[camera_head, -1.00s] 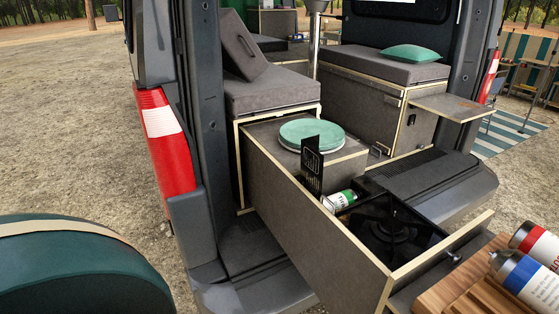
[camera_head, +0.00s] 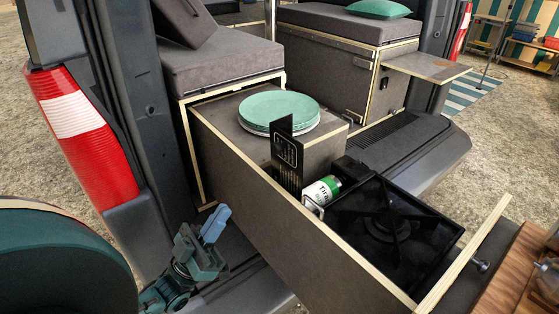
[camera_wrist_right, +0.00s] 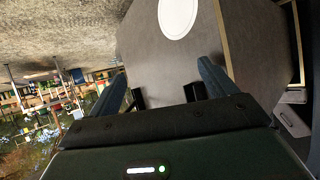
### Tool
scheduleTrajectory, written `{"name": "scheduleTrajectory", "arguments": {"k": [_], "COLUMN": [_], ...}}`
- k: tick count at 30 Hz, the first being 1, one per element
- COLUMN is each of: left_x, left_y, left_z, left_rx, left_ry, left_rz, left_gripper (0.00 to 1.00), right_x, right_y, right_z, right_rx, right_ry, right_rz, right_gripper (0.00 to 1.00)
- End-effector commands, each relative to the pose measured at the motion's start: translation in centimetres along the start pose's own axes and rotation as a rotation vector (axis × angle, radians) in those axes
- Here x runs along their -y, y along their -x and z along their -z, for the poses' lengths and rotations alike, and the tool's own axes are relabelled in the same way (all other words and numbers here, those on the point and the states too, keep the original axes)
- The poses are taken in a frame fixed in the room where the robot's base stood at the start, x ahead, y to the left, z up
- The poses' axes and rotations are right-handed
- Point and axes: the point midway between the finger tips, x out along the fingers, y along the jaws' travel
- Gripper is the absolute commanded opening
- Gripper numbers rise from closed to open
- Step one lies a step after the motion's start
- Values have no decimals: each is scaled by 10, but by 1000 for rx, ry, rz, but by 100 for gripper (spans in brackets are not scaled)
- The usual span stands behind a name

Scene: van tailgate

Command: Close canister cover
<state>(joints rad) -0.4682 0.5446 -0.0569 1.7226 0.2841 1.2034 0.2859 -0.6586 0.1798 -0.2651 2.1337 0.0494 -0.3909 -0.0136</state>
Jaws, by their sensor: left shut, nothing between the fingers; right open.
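The canister cover (camera_head: 287,155) is a black panel with white print, standing upright, its flap open, beside the stove compartment in the drawer. The green and white gas canister (camera_head: 322,190) lies on its side just in front of it, partly hidden by the drawer wall. My left gripper (camera_head: 214,224) is shut and empty, low and outside the drawer's left wall, apart from the cover. My right gripper (camera_wrist_right: 165,88) shows only in the right wrist view, open, facing a grey panel with a white round patch; neither cover nor canister can be made out there.
The pulled-out drawer (camera_head: 262,205) holds a black gas stove (camera_head: 390,222) at its front and green plates (camera_head: 279,110) on its rear top. A wooden board (camera_head: 510,272) is at lower right. The van's red and white tail light (camera_head: 80,135) stands left. A dark green rounded thing (camera_head: 60,262) fills the lower left.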

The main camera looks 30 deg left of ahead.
Motion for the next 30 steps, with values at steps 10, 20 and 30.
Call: {"name": "scheduleTrajectory", "arguments": {"k": [10, 20, 30], "left_x": [3, 1, 1], "left_y": [-36, -107, -128], "left_z": [12, 15, -14], "left_rx": [-46, -44, -40], "left_ry": [0, 0, 0], "left_rz": [-14, -15, -13], "left_gripper": [0, 0, 0], "right_x": [3, -7, -8], "right_y": [11, 16, 14], "right_z": [0, -1, 1], "right_rx": [26, 69, 69], "right_ry": [20, 16, 3], "right_rz": [3, -27, -35], "right_gripper": [84, 84, 84]}}
